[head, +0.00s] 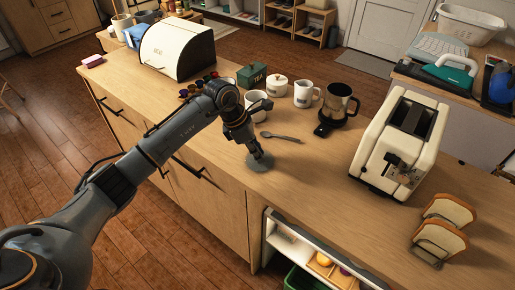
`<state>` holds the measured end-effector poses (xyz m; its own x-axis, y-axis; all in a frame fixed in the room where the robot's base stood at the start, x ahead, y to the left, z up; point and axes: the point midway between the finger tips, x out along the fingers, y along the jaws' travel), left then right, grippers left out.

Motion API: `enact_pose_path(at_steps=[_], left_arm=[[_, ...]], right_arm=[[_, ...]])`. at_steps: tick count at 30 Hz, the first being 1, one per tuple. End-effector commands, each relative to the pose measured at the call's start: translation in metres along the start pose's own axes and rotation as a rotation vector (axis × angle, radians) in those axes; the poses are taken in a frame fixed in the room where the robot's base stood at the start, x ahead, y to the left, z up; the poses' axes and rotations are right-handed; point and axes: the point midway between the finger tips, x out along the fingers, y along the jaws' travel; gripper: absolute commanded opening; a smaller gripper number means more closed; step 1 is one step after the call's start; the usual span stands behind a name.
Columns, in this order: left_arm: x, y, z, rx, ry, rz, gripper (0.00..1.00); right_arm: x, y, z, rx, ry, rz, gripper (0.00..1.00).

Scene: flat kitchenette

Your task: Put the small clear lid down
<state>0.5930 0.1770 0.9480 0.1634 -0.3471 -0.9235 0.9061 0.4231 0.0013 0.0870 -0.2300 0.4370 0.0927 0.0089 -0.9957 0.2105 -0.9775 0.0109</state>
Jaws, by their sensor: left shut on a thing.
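The small clear lid (259,163) is a round, see-through disc near the front edge of the wooden counter (310,168). My left gripper (261,155) points down and is shut on the lid. The lid appears at or very close to the counter surface; I cannot tell whether it touches. The gripper's fingertips cover part of the lid. My right gripper is not in view.
A spoon (281,137) lies just behind the lid. Behind it stand white mugs (303,94), a green tea tin (252,76) and a dark coffee pot (337,103). A toaster (398,140) and bread slices (440,237) are to the right. Counter right of the lid is clear.

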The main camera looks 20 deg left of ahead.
Motion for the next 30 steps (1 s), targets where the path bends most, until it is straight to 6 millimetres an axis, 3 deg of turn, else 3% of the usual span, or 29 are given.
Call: enact_pose_path(at_steps=[7,8,11,23,30], left_arm=[[0.004,0.0,-0.002,0.0,0.0,0.0,0.0],[0.003,0.0,-0.001,0.0,0.0,0.0,0.22],[0.002,0.0,-0.001,0.0,0.0,0.0,0.41],[-0.003,0.0,0.0,0.0,0.0,0.001,0.41],[-0.046,0.002,-0.001,0.001,-0.001,0.006,0.41]], right_arm=[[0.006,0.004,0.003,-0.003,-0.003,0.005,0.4],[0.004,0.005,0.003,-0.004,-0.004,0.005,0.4],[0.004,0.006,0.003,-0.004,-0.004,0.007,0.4],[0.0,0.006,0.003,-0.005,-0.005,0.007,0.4],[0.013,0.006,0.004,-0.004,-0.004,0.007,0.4]])
